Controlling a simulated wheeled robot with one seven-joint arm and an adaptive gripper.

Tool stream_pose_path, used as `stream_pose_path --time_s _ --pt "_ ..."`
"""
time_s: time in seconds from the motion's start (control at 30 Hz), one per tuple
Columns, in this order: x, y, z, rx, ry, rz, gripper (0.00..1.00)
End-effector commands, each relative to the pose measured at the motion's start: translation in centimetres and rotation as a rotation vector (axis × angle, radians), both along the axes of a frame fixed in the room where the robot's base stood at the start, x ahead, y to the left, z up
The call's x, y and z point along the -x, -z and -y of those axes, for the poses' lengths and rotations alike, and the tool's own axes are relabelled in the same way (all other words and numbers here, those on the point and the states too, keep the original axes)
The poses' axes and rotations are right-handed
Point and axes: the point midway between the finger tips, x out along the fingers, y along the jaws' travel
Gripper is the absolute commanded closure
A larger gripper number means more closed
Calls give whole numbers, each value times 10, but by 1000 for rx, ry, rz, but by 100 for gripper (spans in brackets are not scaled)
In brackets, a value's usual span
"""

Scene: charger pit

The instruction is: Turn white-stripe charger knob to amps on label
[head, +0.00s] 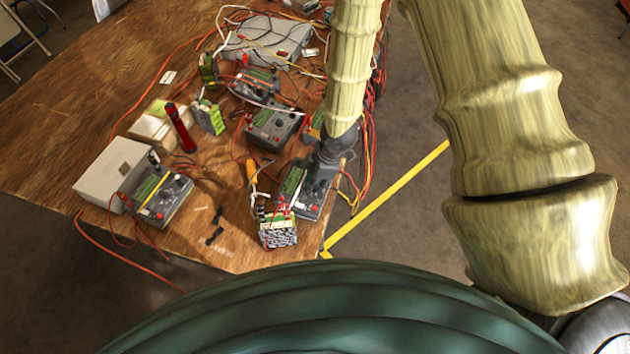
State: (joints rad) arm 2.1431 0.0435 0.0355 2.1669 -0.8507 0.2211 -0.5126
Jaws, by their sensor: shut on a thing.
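My gripper (318,178) points down over a dark grey charger (294,181) with a greenish screen, near the table's right front edge. The gripper is shut at the charger's top face, where its knob would be; the fingers hide the knob and its pointer. I cannot make out a white stripe on this charger. A battery pack (278,232) with a black-and-white patterned side stands right in front of it, with red leads on top. Any label text is too small to read.
Another grey charger (272,128) lies behind, and a yellow-striped charger (161,198) stands left beside a pale box (112,168). The wooden table (60,150) is clear at far left.

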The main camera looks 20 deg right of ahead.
Motion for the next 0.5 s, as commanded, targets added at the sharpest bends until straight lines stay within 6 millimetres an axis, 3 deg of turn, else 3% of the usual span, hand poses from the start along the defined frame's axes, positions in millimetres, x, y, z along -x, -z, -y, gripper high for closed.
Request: stream_pose_path --time_s 0.37,0.4,0.5 --pt "-1 -1 0 -2 5 1 100" --pt "-1 -1 0 -2 5 1 81" --pt "-1 -1 0 -1 5 1 63"
